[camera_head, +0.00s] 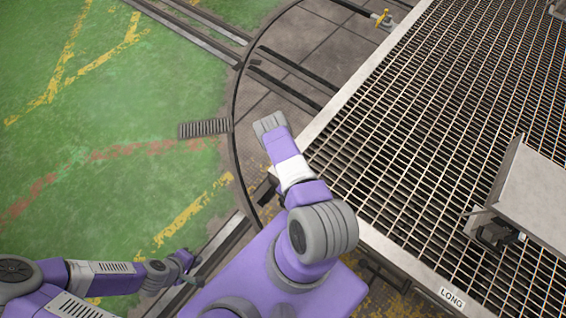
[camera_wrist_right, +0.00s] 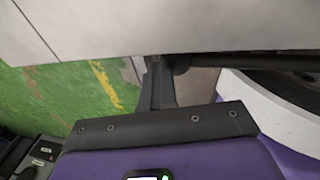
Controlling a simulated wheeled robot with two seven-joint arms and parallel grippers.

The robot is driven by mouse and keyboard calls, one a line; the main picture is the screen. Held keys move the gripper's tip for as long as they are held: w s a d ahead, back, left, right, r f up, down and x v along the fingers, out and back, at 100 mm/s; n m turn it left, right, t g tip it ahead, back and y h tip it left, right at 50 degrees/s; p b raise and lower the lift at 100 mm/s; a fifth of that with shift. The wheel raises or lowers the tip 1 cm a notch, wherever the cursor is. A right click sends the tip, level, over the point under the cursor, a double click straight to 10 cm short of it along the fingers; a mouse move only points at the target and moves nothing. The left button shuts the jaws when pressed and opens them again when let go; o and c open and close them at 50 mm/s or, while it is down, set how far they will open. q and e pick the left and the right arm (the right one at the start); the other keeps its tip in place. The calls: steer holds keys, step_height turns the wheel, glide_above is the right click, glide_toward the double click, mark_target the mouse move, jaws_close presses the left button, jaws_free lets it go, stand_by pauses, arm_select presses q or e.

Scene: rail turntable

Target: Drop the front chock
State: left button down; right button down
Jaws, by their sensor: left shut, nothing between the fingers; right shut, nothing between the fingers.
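I cannot make out a chock for certain in either view. A dark block (camera_head: 265,188) sits low by the turntable's rim, partly behind my arm, and I cannot tell what it is. My left gripper (camera_head: 192,270) is small at the lower left of the head view, shut and empty, over the rails. My right gripper (camera_wrist_right: 157,86) shows in the right wrist view as grey fingers, shut and empty. Its tips are close to the lower edge of a pale panel (camera_wrist_right: 160,28). I cannot tell whether they touch it.
A wagon deck of metal grating (camera_head: 430,140) with a pale edge fills the right side. A raised grey plate (camera_head: 530,180) stands on it above a dark fitting. A yellow-handled fitting (camera_head: 382,18) is at the top. Green floor (camera_head: 100,200) lies open at left.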

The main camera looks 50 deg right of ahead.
steer(key=shift+s+a+f, duration=0.1)
steer(key=shift+s+f, duration=0.1)
steer(key=shift+f, duration=0.05)
steer(key=shift+r+p, duration=0.3)
steer(key=shift+p, duration=0.1)
steer(key=w+d+r+p, duration=0.1)
steer(key=w+r+p, duration=0.2)
steer(key=r, duration=1)
steer(key=p, duration=0.3)
steer(key=shift+d+r+p, duration=0.25)
steer(key=shift+r+p, duration=0.1)
steer(key=s+a+r+m+g+y, duration=0.1)
steer(key=s+a+r+m+y, duration=0.1)
steer(key=a+r+m, duration=1.6)
steer(key=a+m, duration=0.3)
steer(key=m, duration=0.1)
steer(key=shift+a+g+y, duration=0.3)
steer(key=shift+a+y, duration=0.05)
steer(key=shift+y, duration=0.05)
